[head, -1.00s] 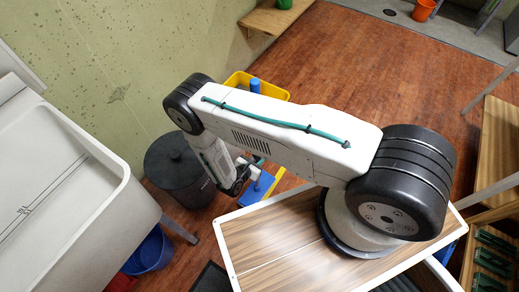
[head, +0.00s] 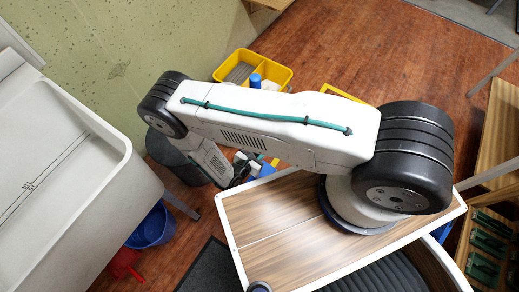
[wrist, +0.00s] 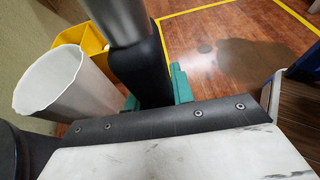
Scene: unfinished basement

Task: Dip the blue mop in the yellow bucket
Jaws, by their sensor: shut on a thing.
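The yellow bucket (head: 283,75) stands on the floor by the wall, beyond my arm in the head view; part of it also shows at the upper left of the wrist view (wrist: 92,38). A blue upright cylinder (head: 255,80) shows at the bucket. My gripper (wrist: 155,98) is shut on a grey pole with a black sleeve (wrist: 145,65), which looks like the mop's handle. In the head view my gripper (head: 240,172) is partly hidden by my arm. A blue patch beside it (head: 266,169) may be the mop head; most of it is hidden.
A white open container (wrist: 65,85) stands left of the pole in the wrist view. A dark bin (head: 165,157) is near the wall. A white sink (head: 60,150), blue bucket (head: 152,228) and red object (head: 122,263) are at left.

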